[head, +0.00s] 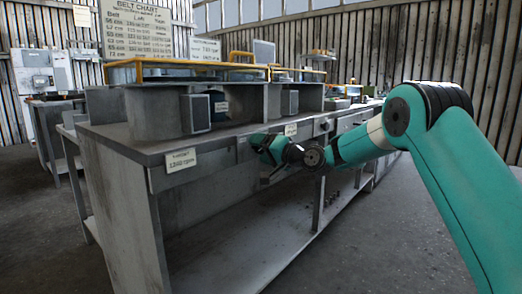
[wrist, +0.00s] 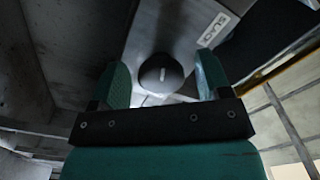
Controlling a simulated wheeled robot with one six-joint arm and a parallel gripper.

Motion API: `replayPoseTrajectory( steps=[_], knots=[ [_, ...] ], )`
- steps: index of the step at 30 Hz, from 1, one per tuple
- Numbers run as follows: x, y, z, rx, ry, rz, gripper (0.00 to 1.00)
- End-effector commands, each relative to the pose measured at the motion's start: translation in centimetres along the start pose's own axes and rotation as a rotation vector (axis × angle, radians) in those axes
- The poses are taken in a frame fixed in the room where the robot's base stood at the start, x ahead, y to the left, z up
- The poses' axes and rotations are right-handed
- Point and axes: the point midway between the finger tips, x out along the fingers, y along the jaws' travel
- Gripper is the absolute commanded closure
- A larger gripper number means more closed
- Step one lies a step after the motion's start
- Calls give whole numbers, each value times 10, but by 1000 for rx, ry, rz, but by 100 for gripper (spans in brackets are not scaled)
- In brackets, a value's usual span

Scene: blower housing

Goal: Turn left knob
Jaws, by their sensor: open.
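In the wrist view a round dark knob (wrist: 161,76) with a short white mark sits on a grey panel. My gripper (wrist: 163,84) is open, with one teal finger at the left of the knob and one at the right. Another dark knob (head: 325,124) shows farther right on the bench front.
A white label (wrist: 215,29) is beside the knob in the wrist view. In the head view a tag (head: 181,160) hangs on the bench front to the left. Grey housings with yellow rails (head: 185,66) stand on the bench. The floor in front is clear.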

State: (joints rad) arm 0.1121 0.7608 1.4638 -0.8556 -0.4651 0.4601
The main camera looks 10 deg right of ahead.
Motion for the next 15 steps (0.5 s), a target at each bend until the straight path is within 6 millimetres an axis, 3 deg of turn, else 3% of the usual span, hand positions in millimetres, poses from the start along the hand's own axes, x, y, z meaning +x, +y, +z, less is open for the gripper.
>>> replayPoseTrajectory(
  steps=[10, 11, 15],
  knots=[
    [5, 0, 0, 1, 1, 0, 29],
    [5, 0, 0, 1, 1, 0, 32],
    [5, 0, 0, 0, 1, 0, 64]
  ],
)
